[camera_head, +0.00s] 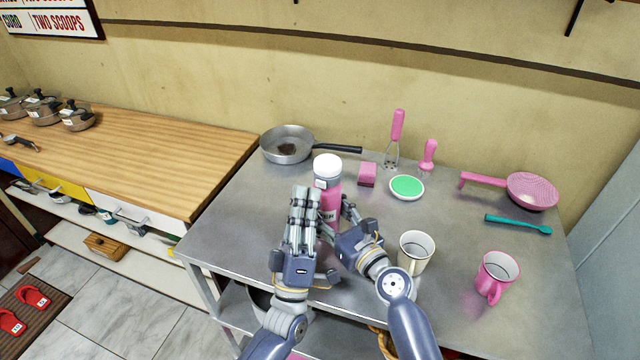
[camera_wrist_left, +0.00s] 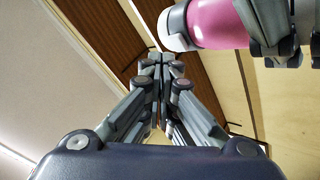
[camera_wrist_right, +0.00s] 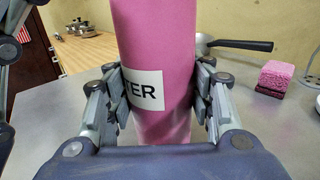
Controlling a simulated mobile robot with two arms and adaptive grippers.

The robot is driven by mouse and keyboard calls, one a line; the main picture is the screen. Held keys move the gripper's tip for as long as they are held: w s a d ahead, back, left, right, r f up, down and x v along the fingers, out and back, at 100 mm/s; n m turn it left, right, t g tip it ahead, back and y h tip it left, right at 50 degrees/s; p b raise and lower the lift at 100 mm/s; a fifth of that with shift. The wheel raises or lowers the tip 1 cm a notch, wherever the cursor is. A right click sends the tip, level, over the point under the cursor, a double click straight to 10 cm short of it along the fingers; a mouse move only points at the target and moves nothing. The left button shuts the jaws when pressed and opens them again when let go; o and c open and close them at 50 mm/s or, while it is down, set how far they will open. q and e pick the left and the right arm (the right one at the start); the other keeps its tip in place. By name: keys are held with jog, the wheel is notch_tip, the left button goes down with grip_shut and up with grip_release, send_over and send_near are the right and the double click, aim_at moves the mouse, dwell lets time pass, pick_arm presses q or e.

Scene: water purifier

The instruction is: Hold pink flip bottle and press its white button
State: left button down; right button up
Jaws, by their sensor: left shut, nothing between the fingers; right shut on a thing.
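The pink flip bottle (camera_head: 329,195) with a white lid (camera_head: 327,166) stands upright near the left part of the metal table. My right gripper (camera_head: 336,215) is shut on its body from the right; the right wrist view shows both fingers on the pink bottle (camera_wrist_right: 155,65) beside its label. My left gripper (camera_head: 304,200) is shut and empty, just left of the bottle, its fingers pointing up. In the left wrist view its closed fingertips (camera_wrist_left: 161,62) are apart from the bottle (camera_wrist_left: 217,22) and its white cap (camera_wrist_left: 174,28). The white button cannot be made out.
On the metal table (camera_head: 440,240) are a frying pan (camera_head: 287,144), a pink sponge (camera_head: 367,174), a green-topped dish (camera_head: 406,187), a white mug (camera_head: 415,250), a pink mug (camera_head: 496,277) and a pink strainer (camera_head: 531,191). A wooden counter (camera_head: 150,150) stands left.

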dwell(0.4)
pick_arm(q)
jog(key=shift+w+d, duration=0.2)
jog(key=shift+w, duration=0.2)
jog(key=shift+w+d, duration=0.15)
jog(key=shift+w, duration=0.25)
dwell(0.5)
dwell(0.4)
jog(key=shift+s+a, duration=0.35)
jog(key=shift+s, duration=0.45)
jog(key=s, duration=0.1)
jog(key=s+a, duration=0.1)
jog(key=s, duration=0.1)
jog(key=s+a, duration=0.1)
jog(key=shift+s, duration=0.3)
dwell(0.4)
